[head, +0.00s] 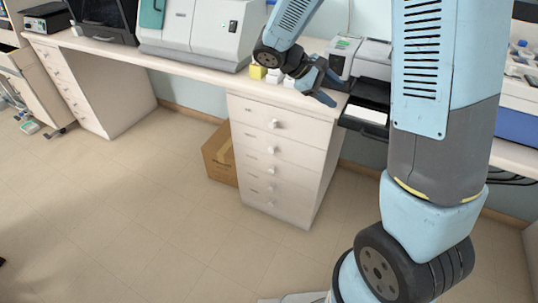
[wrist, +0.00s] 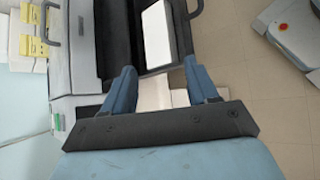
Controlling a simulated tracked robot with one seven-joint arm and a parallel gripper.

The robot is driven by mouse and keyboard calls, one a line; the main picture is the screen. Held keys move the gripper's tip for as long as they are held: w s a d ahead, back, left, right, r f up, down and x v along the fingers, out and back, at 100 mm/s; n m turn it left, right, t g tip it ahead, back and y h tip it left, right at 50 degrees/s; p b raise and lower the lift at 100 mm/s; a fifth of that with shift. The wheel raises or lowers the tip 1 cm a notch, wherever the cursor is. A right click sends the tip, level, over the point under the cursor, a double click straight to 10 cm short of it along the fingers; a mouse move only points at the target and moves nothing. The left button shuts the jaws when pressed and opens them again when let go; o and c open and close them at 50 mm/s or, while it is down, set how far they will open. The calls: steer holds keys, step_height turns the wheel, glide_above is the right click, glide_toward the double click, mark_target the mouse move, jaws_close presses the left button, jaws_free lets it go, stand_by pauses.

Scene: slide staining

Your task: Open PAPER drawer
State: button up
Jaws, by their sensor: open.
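A white drawer cabinet (head: 300,140) stands under the counter in the head view. It has several stacked drawers with round knobs, and all look shut. No PAPER label is readable, so I cannot tell which drawer bears that name. The top drawer (head: 255,115) lies below my gripper (head: 328,86), which is over the counter's front edge beside the printer. In the wrist view my gripper (wrist: 160,70) has its two blue fingers spread, with a pale surface between them and nothing held.
A grey printer (head: 365,60) stands right of my gripper. Its dark tray (head: 352,121) sticks out past the counter edge, with white paper (head: 366,113) in it. Small boxes (head: 257,72) stand to the left. A cardboard box (head: 218,155) is beside the cabinet. The floor in front is clear.

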steer(key=w+a+f+n+t+h, duration=0.2)
steer(key=w+a+f+n+t, duration=0.25)
steer(key=f, duration=0.45)
steer(key=w+a+f+n+t+h, duration=0.2)
steer(key=w+a+f+n, duration=0.25)
steer(key=a+f, duration=0.35)
steer(key=a+f+n+t+y, duration=0.1)
steer(key=a+f+n+t, duration=0.45)
steer(key=f, duration=0.75)
steer(key=n+t+y, duration=0.3)
steer(key=n+y, duration=0.1)
glide_toward(271, 152)
steer(key=x, duration=0.8)
steer(key=shift+w, duration=0.3)
steer(key=shift+m, duration=0.25)
jaws_close()
steer(key=shift+d, duration=0.1)
